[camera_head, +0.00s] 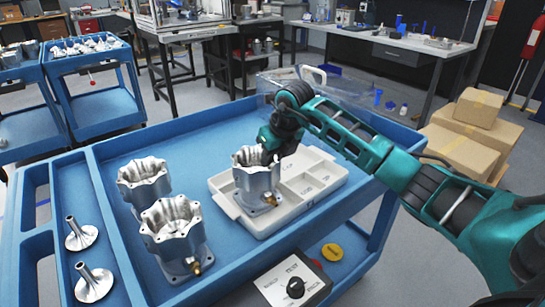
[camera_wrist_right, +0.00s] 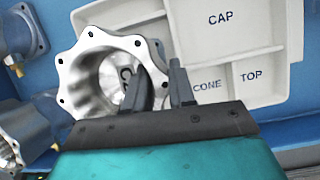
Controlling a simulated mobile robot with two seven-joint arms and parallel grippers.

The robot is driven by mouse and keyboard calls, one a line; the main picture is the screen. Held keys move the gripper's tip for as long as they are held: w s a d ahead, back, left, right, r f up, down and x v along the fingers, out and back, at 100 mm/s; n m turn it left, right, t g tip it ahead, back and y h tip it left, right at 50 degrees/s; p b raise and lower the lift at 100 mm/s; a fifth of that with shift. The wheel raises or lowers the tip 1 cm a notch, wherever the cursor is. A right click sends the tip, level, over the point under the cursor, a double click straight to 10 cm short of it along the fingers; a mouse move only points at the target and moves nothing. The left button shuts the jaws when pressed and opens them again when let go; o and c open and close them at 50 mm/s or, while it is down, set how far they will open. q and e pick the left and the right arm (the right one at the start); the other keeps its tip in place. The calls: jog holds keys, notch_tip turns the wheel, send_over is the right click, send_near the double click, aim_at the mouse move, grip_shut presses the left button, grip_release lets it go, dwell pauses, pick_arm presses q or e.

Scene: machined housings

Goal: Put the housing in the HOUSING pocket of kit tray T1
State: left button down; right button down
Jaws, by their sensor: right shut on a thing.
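My right gripper (camera_head: 272,148) reaches in from the right and is shut on the wall of a silver housing (camera_head: 256,184). In the wrist view one finger is inside the bore of the housing (camera_wrist_right: 88,72) and the other is outside its rim. The housing is upright over the left part of the white kit tray (camera_head: 296,216). I cannot tell whether its base rests on the pocket floor. The tray's labels CAP, CONE and TOP show in the wrist view; the housing covers the left-hand area, and no HOUSING label is visible. My left gripper is not in view.
Two more housings (camera_head: 144,184) (camera_head: 172,232) stand left of the tray on the blue cart (camera_head: 212,150). Two flanged metal stems (camera_head: 81,234) (camera_head: 93,283) lie in the cart's left section. A knob panel (camera_head: 292,284) and yellow button (camera_head: 332,252) are at the front.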

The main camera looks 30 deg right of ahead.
jog(key=shift+w, duration=0.1)
jog(key=c, duration=0.9)
grip_release()
jog(key=shift+c, duration=0.2)
pick_arm(q)
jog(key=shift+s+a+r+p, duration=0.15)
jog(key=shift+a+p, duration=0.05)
jog(key=shift+p, duration=0.3)
pick_arm(e)
jog(key=v, duration=1.2)
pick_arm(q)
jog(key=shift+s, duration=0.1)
pick_arm(e)
jog(key=shift+s, duration=0.2)
